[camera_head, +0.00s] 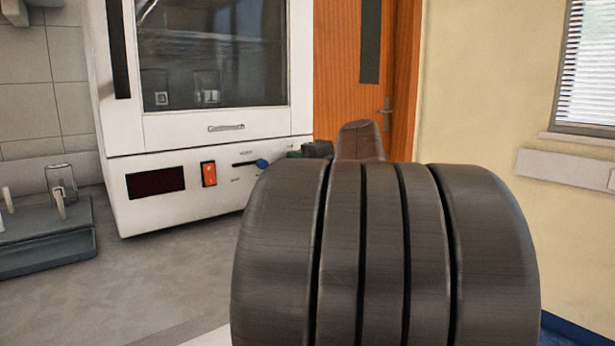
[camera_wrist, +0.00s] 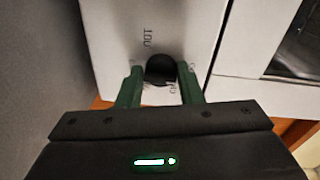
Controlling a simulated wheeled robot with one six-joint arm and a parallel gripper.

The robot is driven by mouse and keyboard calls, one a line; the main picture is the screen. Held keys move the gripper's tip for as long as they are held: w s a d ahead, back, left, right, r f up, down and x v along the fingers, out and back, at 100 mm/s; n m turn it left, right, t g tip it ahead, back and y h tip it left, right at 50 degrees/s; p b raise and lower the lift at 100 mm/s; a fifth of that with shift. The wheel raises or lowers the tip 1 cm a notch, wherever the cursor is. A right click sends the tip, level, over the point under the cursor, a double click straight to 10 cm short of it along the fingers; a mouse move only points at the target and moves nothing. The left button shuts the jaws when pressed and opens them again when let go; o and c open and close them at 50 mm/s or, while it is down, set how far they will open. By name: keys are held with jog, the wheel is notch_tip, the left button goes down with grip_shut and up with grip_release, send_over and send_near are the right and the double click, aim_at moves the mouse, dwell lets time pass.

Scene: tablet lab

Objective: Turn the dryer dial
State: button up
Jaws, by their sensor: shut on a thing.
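The dryer (camera_head: 212,155) is a white cabinet with a glass window, standing on the counter at the left of the head view. The dryer dial (camera_wrist: 160,69) is a round black knob on the white front panel in the wrist view, with printed lettering around it. My gripper (camera_wrist: 159,72) has its two green fingers on either side of the dial and is shut on it. In the head view my dark arm covers the panel's right end and hides the dial; only a bit of my gripper (camera_head: 310,150) shows there.
The panel also has a dark display (camera_head: 155,182), an orange-red switch (camera_head: 208,174) and a slider with a blue knob (camera_head: 262,163). A grey device with a glass jar (camera_head: 61,183) stands at the left. An orange door (camera_head: 341,85) is behind.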

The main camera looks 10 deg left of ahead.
jog(key=shift+r+n, duration=0.2)
jog(key=shift+n, duration=0.1)
jog(key=o, duration=0.9)
jog(key=shift+o, duration=0.2)
jog(key=shift+f, duration=0.1)
jog(key=shift+s, duration=0.1)
jog(key=f+p+v, duration=0.1)
jog(key=v, duration=1.2)
jog(key=shift+s+d+r+p, duration=0.25)
jog(key=shift+r+p, duration=0.05)
jog(key=shift+r, duration=0.25)
jog(key=shift+w, duration=0.1)
jog(key=b+x, duration=0.2)
jog(key=x, duration=1.1)
jog(key=shift+w+a+f, duration=0.15)
jog(key=shift+w+a, duration=0.1)
